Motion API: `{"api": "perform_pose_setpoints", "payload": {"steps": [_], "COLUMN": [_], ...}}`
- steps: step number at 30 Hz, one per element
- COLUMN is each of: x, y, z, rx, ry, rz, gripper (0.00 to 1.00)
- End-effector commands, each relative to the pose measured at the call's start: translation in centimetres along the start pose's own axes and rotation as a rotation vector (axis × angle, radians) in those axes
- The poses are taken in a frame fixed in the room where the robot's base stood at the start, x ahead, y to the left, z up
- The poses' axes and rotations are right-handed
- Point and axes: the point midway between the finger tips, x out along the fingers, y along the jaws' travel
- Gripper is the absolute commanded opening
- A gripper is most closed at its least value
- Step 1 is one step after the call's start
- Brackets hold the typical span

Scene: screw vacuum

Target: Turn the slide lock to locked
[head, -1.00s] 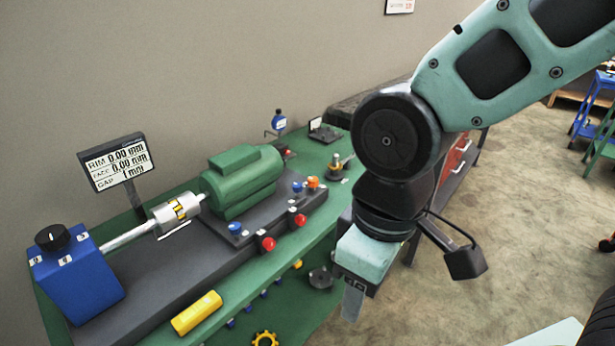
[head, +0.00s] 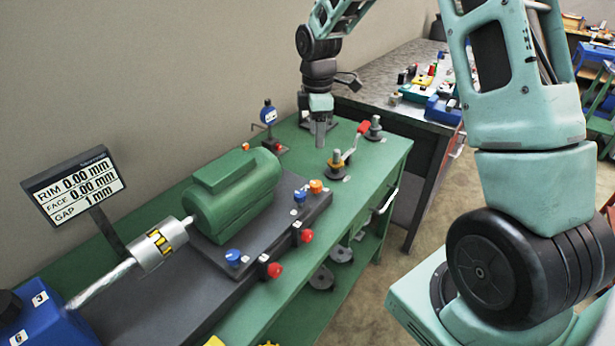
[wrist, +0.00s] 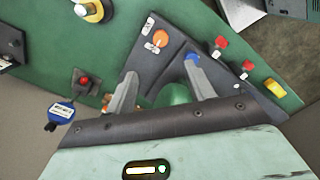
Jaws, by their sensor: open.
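My gripper (head: 320,138) is open and empty above the far part of the green bench, beyond the motor. In the wrist view its two fingers (wrist: 162,88) are spread, with the machine base behind them. An orange knob (head: 316,186) and a blue knob (head: 299,196) sit on the right end of the dark base; the orange knob (wrist: 160,38) and a blue knob (wrist: 193,58) also show in the wrist view. Red knobs (head: 306,235) line the base's front side. I cannot tell which part is the slide lock, or read its setting.
The green motor (head: 235,193) and silver coupling (head: 157,245) stand on the base. A display (head: 75,185), a blue dial gauge (head: 268,113) and a red-topped block (head: 277,148) stand behind. A red-handled crank (head: 350,142) lies right of my gripper. A grey table (head: 400,65) stands beyond.

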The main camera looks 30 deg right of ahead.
Motion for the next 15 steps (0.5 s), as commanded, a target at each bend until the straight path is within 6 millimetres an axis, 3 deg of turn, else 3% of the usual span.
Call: {"api": "perform_pose_setpoints", "payload": {"steps": [15], "x": [10.6], "y": [-0.2], "z": [-0.1], "rx": [0.000], "ry": [-0.001], "rz": [-0.005], "gripper": [0.53]}}
